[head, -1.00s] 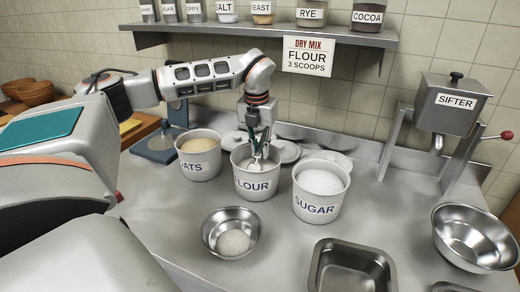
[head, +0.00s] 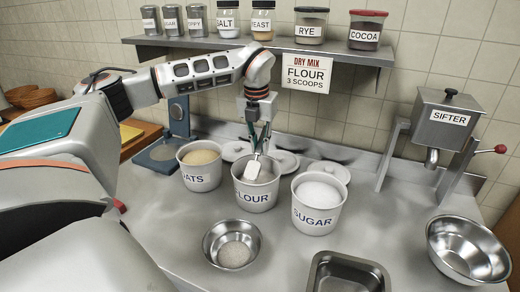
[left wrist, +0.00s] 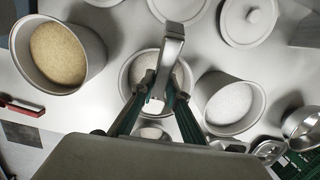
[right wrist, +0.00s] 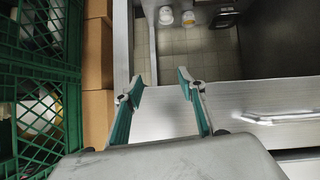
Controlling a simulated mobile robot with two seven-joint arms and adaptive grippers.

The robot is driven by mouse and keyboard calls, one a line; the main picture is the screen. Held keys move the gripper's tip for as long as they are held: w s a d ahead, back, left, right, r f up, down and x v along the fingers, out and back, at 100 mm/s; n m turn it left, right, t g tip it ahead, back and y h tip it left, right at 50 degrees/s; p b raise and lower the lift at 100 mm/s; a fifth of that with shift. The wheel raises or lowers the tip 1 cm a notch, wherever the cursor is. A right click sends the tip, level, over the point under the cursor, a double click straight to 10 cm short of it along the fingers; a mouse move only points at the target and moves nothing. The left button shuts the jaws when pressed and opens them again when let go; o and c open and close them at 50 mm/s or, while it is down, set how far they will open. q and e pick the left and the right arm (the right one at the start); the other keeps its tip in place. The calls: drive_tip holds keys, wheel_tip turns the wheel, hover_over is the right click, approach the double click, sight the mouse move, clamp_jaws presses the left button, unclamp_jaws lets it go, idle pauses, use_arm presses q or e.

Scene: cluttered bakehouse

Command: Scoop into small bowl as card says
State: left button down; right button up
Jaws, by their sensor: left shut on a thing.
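The card (head: 305,72) on the shelf edge reads "DRY MIX, FLOUR, 3 SCOOPS". My left gripper (head: 259,143) is shut on a metal scoop (head: 252,167) over the flour tub (head: 256,197). The scoop's head is at the tub's mouth and looks white; in the left wrist view, white shows at its end (left wrist: 153,105). The small metal bowl (head: 232,244), in front of the tub, holds a small heap of pale powder. My right gripper (right wrist: 160,82) is open and empty in the right wrist view, away from the tubs.
The oats tub (head: 200,168) stands left of the flour and the sugar tub (head: 318,205) right. Lids lie behind them. A scale (head: 170,152) is behind left. A sifter (head: 440,122), large bowl (head: 468,250) and metal pan (head: 345,275) are right. A green crate (right wrist: 40,90) is near my right gripper.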

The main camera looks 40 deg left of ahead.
sight(260, 145)
use_arm(q)
drive_tip(key=shift+r, duration=2.75)
